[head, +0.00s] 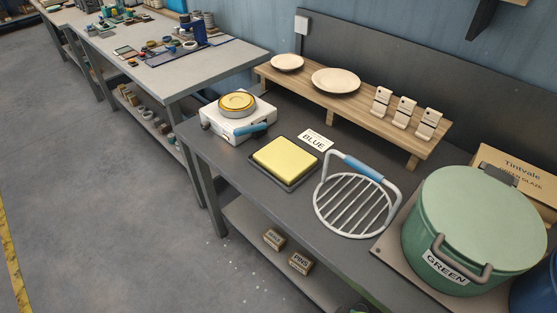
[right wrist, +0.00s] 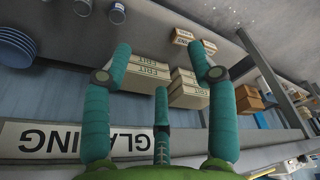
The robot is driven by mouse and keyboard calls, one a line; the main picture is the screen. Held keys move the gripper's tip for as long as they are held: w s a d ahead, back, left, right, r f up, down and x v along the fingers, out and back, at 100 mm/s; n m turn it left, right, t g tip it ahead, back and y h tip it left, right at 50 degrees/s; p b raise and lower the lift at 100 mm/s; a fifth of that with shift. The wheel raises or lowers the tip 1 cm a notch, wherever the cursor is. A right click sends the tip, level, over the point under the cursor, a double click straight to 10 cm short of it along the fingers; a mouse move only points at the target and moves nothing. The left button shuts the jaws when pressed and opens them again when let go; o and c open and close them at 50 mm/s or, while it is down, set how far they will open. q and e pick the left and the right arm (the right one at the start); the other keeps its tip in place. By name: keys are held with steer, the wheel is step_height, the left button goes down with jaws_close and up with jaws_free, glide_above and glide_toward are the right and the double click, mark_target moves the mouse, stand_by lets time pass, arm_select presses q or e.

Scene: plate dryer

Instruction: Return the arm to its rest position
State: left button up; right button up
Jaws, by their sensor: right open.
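My right gripper (right wrist: 160,52) shows in the right wrist view, with teal fingers spread apart and nothing between them. Behind the fingers are pale boxes (right wrist: 147,75) on a shelf, and no contact with them shows. In the head view neither gripper can be made out. My left gripper is in no view. A round white rack with bars and a blue handle (head: 352,204) lies on the dark bench (head: 222,150). It stands apart from the green lidded pot (head: 470,215) to its right.
A yellow pad in a tray (head: 285,162), a BLUE card (head: 315,140) and a white device (head: 238,116) share the bench. A wooden riser (head: 345,110) holds two plates (head: 336,80) and several pale stands. The wrist view shows a GLAZING sign (right wrist: 60,138). Floor at left is clear.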

steer(key=s+d+f+b, duration=0.1)
steer(key=s+f+b, duration=0.1)
steer(key=s+f, duration=0.4)
steer(key=s+d+f+g+b, duration=0.1)
steer(key=s+f, duration=0.4)
steer(key=f, duration=0.8)
steer(key=s+d+f+b, duration=0.1)
steer(key=s+f+b, duration=0.2)
steer(key=s+f, duration=0.3)
step_height(320, 180, down, 4)
steer(key=shift+s+f+g, duration=0.1)
steer(key=shift+s+g, duration=0.2)
steer(key=shift+s, duration=0.05)
